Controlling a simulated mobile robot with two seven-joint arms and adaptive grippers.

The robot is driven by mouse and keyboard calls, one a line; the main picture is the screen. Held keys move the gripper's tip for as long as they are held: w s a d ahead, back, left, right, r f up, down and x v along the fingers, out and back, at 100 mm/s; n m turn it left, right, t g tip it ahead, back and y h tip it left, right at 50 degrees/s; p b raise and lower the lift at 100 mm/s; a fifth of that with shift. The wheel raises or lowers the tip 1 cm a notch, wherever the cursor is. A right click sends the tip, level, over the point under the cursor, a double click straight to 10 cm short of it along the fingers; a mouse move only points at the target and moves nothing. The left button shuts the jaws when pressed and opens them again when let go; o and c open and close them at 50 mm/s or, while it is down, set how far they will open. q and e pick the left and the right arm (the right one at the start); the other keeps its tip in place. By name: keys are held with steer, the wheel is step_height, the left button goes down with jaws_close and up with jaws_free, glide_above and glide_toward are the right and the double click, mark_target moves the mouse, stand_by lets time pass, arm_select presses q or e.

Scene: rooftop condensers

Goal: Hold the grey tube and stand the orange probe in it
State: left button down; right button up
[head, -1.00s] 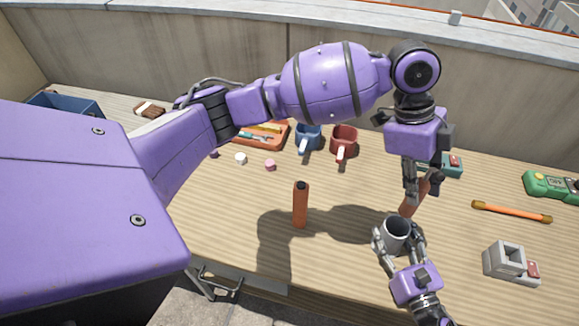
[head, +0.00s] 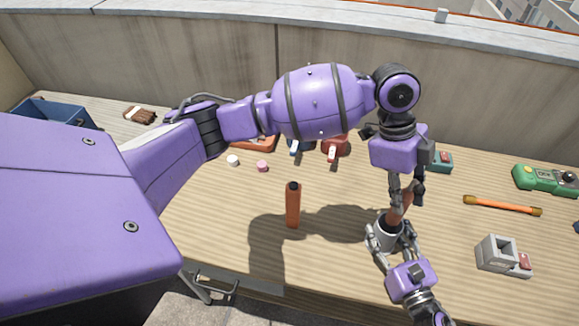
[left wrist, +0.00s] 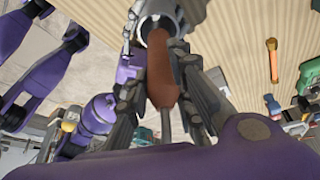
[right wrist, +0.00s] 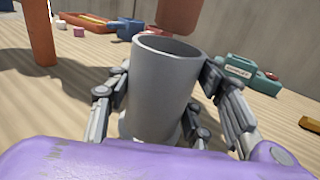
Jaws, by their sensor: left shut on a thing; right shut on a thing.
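My left gripper (head: 405,188) is shut on the orange probe (head: 398,208) and points it down at the grey tube (head: 389,232). The probe (left wrist: 162,70) also shows in the left wrist view, with its far end at the tube's mouth. My right gripper (head: 391,246) is shut around the grey tube, which stands nearly upright in the right wrist view (right wrist: 158,88). The fingers hide parts of the tube and probe.
An orange cylinder with a dark top (head: 293,207) stands to the left.

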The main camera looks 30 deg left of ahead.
arm_select(q)
steer(key=shift+f, duration=0.1)
stand_by(0.3)
steer(key=shift+f, duration=0.35)
steer(key=shift+f, duration=0.25)
steer(key=shift+f, duration=0.4)
steer(key=shift+f, duration=0.25)
stand_by(0.5)
steer(key=shift+d+f, duration=0.1)
steer(key=shift+f, duration=0.2)
steer(key=shift+f, duration=0.2)
steer(key=c, duration=1.4)
jaws_free()
steer(key=shift+c, duration=0.2)
